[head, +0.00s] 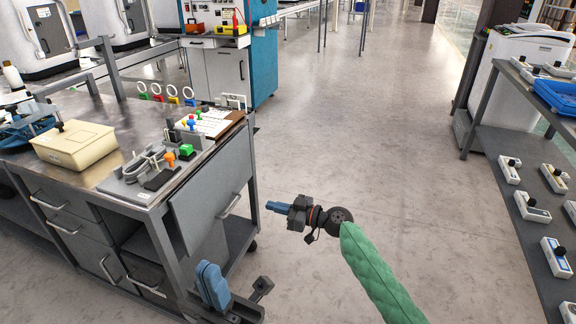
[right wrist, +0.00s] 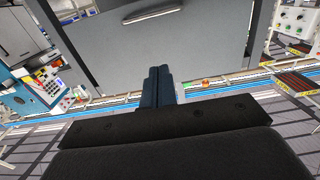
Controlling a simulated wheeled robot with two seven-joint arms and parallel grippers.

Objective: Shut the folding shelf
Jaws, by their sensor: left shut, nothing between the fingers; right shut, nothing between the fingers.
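The folding shelf (head: 208,182) is a grey panel at the right end of the metal workbench (head: 98,172). It hangs steeply down from the bench top's edge, with a pale bar handle (head: 231,207) near its lower edge. In the right wrist view the grey panel (right wrist: 165,50) fills the upper middle, with its handle (right wrist: 152,14) at the top. My right gripper (head: 270,206) is shut and empty, to the right of the panel and apart from it. Its blue fingers (right wrist: 158,84) point towards the panel. My left gripper (head: 209,280) is shut and empty, low beside the bench's front right leg.
On the bench top stand a cream bin (head: 75,148), a grey fixture with coloured knobs (head: 150,172) and a white board (head: 212,121). A rack with several small devices (head: 505,130) lines the right side. The floor between is clear.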

